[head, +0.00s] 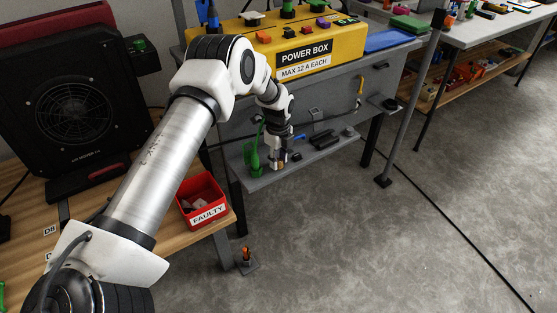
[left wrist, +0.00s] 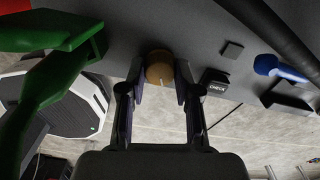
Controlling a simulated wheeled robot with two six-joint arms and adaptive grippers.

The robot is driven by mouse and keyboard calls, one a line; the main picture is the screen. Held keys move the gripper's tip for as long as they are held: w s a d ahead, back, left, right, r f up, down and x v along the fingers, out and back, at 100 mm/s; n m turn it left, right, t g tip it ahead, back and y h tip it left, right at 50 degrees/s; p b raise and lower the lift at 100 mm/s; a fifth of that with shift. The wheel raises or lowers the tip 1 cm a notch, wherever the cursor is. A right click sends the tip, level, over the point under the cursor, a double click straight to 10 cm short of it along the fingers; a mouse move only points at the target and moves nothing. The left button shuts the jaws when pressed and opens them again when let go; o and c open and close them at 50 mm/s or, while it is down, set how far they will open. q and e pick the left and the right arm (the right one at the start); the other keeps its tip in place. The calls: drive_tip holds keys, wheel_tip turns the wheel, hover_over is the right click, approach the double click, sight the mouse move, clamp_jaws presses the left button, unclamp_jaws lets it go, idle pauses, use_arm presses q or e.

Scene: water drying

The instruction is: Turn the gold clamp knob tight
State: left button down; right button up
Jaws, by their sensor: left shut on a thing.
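The gold clamp knob (left wrist: 159,67) is a round, brass-coloured piece on the grey surface in the left wrist view. My left gripper (left wrist: 159,84) is shut on it, with one finger on each side. In the head view my left gripper (head: 280,158) reaches down to the low grey shelf under the yellow power box, where the knob is mostly hidden by the fingers. My right gripper is in neither view.
A green object (head: 252,158) stands close left of the gripper and looms large in the left wrist view (left wrist: 45,85). Dark blocks (head: 325,139) lie to its right. The yellow power box (head: 305,50) is above. A red FAULTY bin (head: 203,203) stands on the wooden bench.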

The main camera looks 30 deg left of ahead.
use_arm(q)
drive_tip(key=m, duration=0.5)
drive_tip(key=shift+s+f+m+b, duration=0.1)
drive_tip(key=shift+m+b, duration=0.2)
drive_tip(key=shift+b, duration=0.1)
drive_tip(key=m, duration=0.5)
drive_tip(key=shift+b, duration=0.35)
drive_tip(key=c, duration=0.8)
unclamp_jaws()
